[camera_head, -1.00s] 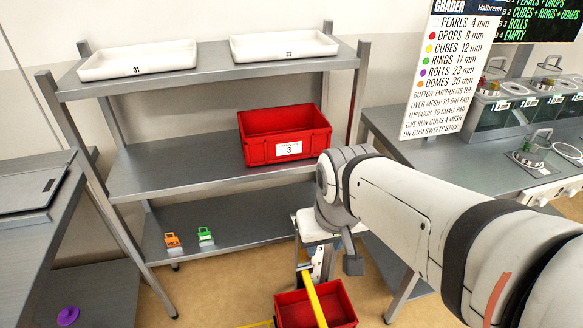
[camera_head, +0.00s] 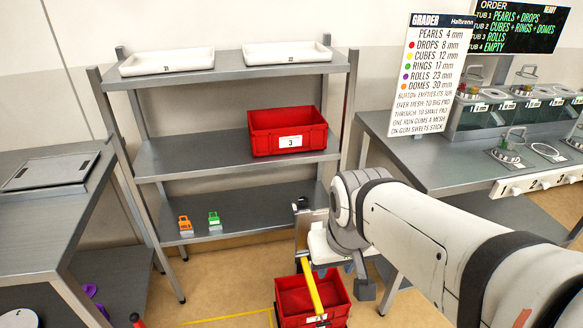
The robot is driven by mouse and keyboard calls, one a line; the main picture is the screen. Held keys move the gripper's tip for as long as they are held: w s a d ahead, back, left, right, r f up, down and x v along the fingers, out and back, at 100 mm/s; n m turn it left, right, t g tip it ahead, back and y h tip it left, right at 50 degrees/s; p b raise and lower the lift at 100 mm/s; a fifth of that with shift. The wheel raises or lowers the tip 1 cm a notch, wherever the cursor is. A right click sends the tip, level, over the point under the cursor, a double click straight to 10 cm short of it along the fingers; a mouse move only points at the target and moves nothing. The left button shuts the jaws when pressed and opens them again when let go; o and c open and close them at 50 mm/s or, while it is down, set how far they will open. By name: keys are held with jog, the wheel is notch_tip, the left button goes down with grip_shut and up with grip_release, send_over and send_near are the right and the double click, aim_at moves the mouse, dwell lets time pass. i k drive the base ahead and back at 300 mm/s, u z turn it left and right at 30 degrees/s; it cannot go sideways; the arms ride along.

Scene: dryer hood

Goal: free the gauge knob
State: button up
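I cannot make out a gauge knob in this view. My arm reaches in from the lower right and bends down at its elbow in front of the shelf rack. The fingers of my gripper do not show, so its opening is hidden.
A grey rack (camera_head: 185,160) holds white trays (camera_head: 165,62), red bin 3 (camera_head: 288,132) and small orange (camera_head: 185,223) and green (camera_head: 214,218) items. Another red bin (camera_head: 335,305) is near my arm. Benches flank the rack; the right one (camera_head: 425,160) carries tubs. Floor shows at centre left.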

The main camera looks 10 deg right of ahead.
aim_at(302, 202)
jog(key=u, duration=0.15)
jog(key=i, duration=0.9)
jog(key=z, duration=0.05)
